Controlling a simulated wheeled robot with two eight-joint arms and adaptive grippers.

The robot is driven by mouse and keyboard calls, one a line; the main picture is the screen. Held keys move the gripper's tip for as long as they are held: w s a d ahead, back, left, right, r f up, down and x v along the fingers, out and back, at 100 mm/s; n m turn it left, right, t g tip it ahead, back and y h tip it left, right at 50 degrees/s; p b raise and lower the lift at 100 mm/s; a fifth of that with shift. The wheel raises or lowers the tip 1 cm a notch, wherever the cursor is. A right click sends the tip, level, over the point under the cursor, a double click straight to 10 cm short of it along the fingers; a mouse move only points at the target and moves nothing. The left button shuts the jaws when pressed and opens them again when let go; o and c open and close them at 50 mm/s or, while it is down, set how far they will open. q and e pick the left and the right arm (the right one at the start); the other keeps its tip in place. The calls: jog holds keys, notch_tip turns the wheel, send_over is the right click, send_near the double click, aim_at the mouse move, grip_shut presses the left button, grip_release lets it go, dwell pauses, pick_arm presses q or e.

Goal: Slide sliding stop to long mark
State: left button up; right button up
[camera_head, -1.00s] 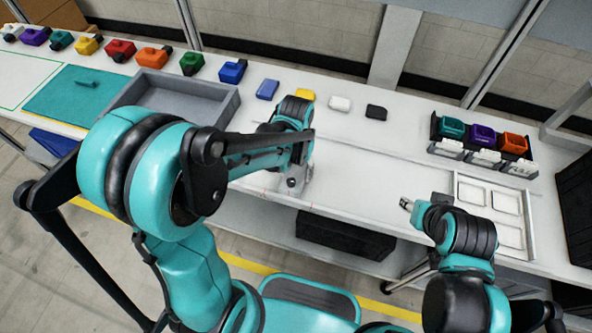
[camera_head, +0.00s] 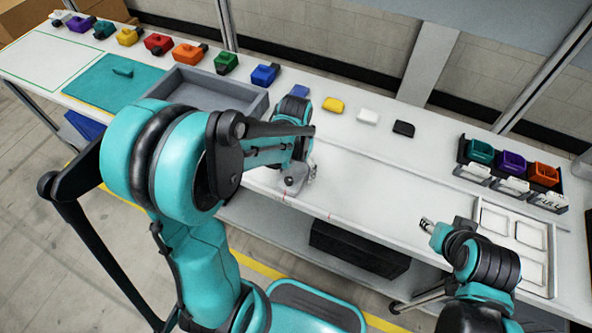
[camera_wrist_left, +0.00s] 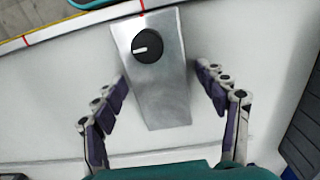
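The sliding stop (camera_wrist_left: 164,98) is a silver metal block with a round black knob (camera_wrist_left: 148,47). It also shows at the front of the white table in the head view (camera_head: 291,183). My left gripper (camera_wrist_left: 165,80) is open, with one finger on each side of the stop and visible gaps between. In the head view my left gripper (camera_head: 303,176) is partly hidden by its arm. A red mark (camera_wrist_left: 142,6) lies at the table edge by the stop's end, and another (camera_wrist_left: 25,40) lies to its left. My right gripper (camera_head: 427,225) is apart from the stop, at the right; its opening is unclear.
A grey tray (camera_head: 245,105) stands behind and left of my left arm. Small coloured blocks line the table's back. A rack of bins (camera_head: 508,165) and a white compartment frame (camera_head: 550,265) are at the right. The table front between my grippers is clear.

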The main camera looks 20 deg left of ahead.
pick_arm(q)
notch_tip(320, 180, up, 12)
dwell(0.6)
jog(key=shift+s, duration=0.1)
dwell(0.4)
jog(key=t, duration=0.7)
send_near(295, 172)
notch_tip(295, 172, up, 4)
jog(key=s+d, duration=0.2)
jog(key=s, duration=0.1)
jog(key=shift+w+d+r, duration=0.1)
jog(key=shift+w+d, duration=0.05)
jog(key=shift+w, duration=0.05)
dwell(0.7)
